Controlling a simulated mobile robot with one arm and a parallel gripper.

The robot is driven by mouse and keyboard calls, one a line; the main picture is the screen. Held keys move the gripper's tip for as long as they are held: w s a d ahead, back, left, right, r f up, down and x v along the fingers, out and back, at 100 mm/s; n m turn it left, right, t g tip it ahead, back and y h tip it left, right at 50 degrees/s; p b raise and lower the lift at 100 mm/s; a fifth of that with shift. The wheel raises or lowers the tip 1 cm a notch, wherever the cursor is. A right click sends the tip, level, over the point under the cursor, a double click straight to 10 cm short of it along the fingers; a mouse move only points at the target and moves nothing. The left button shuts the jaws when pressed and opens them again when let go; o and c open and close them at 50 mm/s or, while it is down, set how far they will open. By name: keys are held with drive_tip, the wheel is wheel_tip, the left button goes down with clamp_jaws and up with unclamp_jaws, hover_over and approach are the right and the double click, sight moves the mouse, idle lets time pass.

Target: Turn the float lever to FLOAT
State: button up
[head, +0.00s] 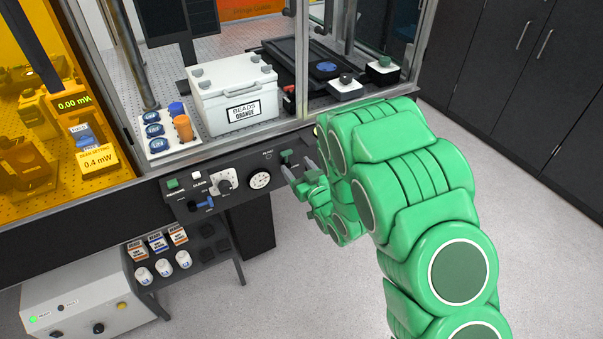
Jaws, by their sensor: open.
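A dark control panel (222,208) runs along the front edge of the bench. A small blue lever handle (206,204) sits low on its left half, beside a black base. Its small labels are too blurred to read, so I cannot tell whether this is the float lever or how it is set. A dark lever-like part with a green patch (287,156) is at the panel's right, partly behind my gripper. My gripper (297,170) is open and empty, its grey fingertips in front of the panel's right end. I cannot tell whether they touch anything.
The panel also has a black knob on a white plate (223,184), a round white dial (260,180) and a green button (172,184). A white "BEADS ORANGE" box (236,92) stands behind. Below is a dark rack (206,262) with small containers. Floor at right is clear.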

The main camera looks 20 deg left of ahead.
drive_tip(key=shift+v, duration=1.05)
drive_tip(key=shift+s+d, duration=0.1)
idle(0.3)
drive_tip(key=w+d+r+m+g+h, duration=0.1)
drive_tip(key=d+r+g+h, duration=0.15)
drive_tip(key=d, duration=0.35)
drive_tip(key=w+d+r+g+h, duration=0.1)
drive_tip(key=d+h, duration=0.3)
drive_tip(key=d, duration=0.3)
drive_tip(key=s+d+r+m+g+h, duration=0.1)
drive_tip(key=s+d+r+h, duration=0.1)
drive_tip(key=s+d+r, duration=0.3)
drive_tip(key=s+d+m+g+h, duration=0.2)
drive_tip(key=s+d+h, duration=0.1)
drive_tip(key=d, duration=0.4)
drive_tip(key=s+d+r+m+g, duration=0.1)
drive_tip(key=s+d+r+g, duration=0.1)
drive_tip(key=s, duration=0.9)
drive_tip(key=s+d+r+m+g+h, duration=0.1)
drive_tip(key=s+d+r+m+g, duration=0.1)
drive_tip(key=s, duration=0.9)
drive_tip(key=s+d+r+m+g, duration=0.2)
drive_tip(key=s+d+r+g, duration=0.2)
drive_tip(key=s+r, duration=0.3)
drive_tip(key=s+d, duration=0.1)
drive_tip(key=s, duration=0.3)
drive_tip(key=shift+s+r, duration=0.35)
